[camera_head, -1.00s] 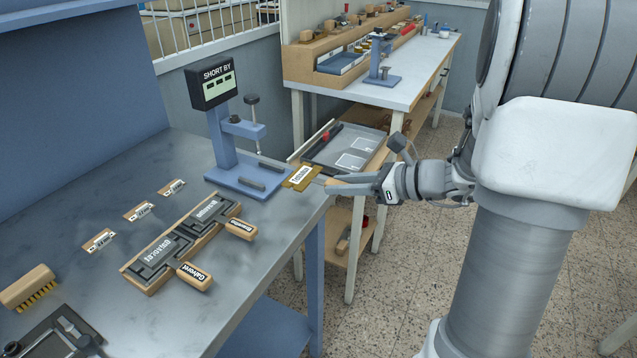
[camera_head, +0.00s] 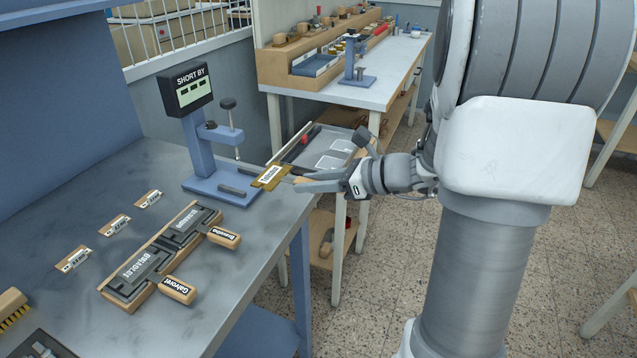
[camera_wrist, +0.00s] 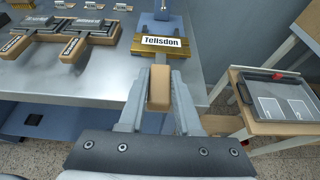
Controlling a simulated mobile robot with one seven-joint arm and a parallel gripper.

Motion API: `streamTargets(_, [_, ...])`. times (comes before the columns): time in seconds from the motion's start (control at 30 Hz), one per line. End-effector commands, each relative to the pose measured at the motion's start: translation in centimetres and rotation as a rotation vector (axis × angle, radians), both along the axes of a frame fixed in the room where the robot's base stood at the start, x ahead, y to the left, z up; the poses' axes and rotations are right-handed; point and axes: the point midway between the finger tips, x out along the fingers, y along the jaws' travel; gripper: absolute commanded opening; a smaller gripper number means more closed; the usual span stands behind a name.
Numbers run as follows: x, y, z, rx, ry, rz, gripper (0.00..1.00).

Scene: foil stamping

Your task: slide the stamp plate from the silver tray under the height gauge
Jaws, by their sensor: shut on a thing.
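My gripper (camera_head: 308,183) is shut on the wooden handle (camera_wrist: 159,88) of the stamp plate. The brass stamp plate (camera_head: 271,177) lies flat beyond the fingertips, with a white label reading "Tellsdon" in the wrist view (camera_wrist: 162,43). The blue height gauge (camera_head: 196,150) stands on the bench to its left, with a "SHORT BY" display and a vertical probe over its base. The plate is at the right edge of the gauge base, not under the probe; I cannot tell if they touch. The silver tray (camera_head: 345,139) stands on a side table behind my gripper.
Two dark stamp blocks with wooden handles (camera_head: 152,262) sit in a wooden holder on the metal bench (camera_head: 215,284). Small labelled cards (camera_head: 115,225) lie along its left. A far bench (camera_head: 385,92) holds tools. My arm fills the right side.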

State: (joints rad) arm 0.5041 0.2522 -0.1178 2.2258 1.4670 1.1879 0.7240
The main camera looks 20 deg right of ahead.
Motion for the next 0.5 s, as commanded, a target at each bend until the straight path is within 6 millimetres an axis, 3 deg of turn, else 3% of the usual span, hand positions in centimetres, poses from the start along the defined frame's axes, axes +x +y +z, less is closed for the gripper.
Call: streamTargets(0.5, [2.9,3.0,-0.2,0.0,-0.004,0.004,0.0])
